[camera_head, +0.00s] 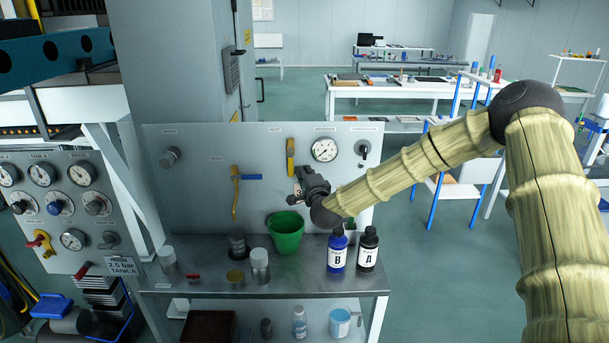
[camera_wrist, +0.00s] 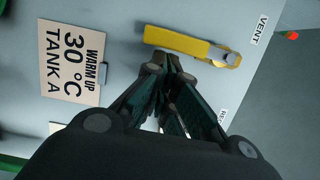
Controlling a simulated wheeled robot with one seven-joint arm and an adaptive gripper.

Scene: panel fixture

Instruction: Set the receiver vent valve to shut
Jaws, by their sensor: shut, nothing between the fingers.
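The vent valve has a yellow lever (camera_head: 290,152) on the grey panel, hanging straight down from its pivot. In the wrist view the lever (camera_wrist: 178,40) runs sideways from a metal pivot near the VENT label (camera_wrist: 262,30). My gripper (camera_head: 298,184) is shut and empty, in front of the panel, just below and right of the lever. In the wrist view its fingertips (camera_wrist: 164,66) lie close beside the lever's long edge. I cannot tell whether they touch it. The gripper partly hides the panel behind it.
A WARM UP 30 °C TANK A sign (camera_wrist: 72,62) sits on the panel. A green bucket (camera_head: 286,235) and bottles B (camera_head: 337,252) and A (camera_head: 368,250) stand on the shelf below.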

